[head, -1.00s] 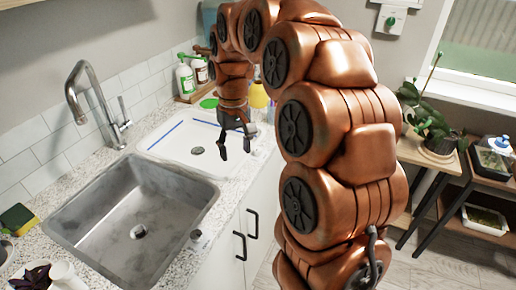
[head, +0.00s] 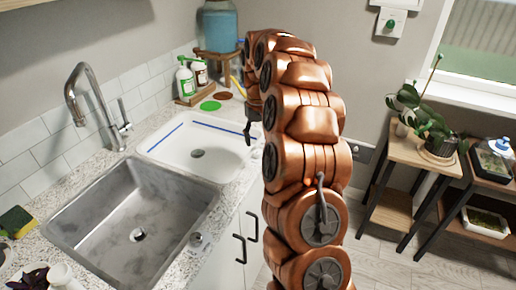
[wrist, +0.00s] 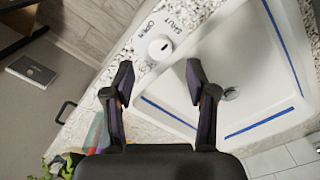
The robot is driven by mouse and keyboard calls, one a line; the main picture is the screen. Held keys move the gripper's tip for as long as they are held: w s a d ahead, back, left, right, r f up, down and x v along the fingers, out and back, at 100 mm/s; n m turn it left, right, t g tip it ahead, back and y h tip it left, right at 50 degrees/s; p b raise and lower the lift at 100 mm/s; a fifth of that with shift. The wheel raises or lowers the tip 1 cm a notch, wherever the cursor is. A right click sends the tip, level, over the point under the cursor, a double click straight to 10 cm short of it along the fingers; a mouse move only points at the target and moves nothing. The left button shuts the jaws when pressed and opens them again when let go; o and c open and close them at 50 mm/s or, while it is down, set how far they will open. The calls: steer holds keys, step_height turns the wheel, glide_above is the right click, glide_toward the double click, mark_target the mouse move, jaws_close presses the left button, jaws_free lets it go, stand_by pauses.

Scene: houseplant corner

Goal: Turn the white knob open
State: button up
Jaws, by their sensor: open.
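The white knob (wrist: 160,47) is round with a short dark mark and sits on the speckled counter beside the white basin (wrist: 240,55). The words OPEN and SHUT are printed beside it. In the wrist view my gripper (wrist: 159,78) is open and empty, and the knob shows beyond the gap between its two dark fingertips, apart from them. In the head view a dark finger of my gripper (head: 248,135) shows at the right edge of the white basin. The rest is behind my arm, and I cannot make out the white knob there.
A steel sink (head: 135,225) with a tall faucet (head: 85,95) lies left of the basin. A small round fitting (head: 197,240) sits on the counter by the sink. Bottles (head: 185,80) and a blue container (head: 217,28) stand behind. A plant (head: 425,125) stands on a right-hand table.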

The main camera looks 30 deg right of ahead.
mark_target(258, 151)
steer(key=shift+f+p, duration=0.55)
steer(key=shift+f, duration=2.1)
jaws_close()
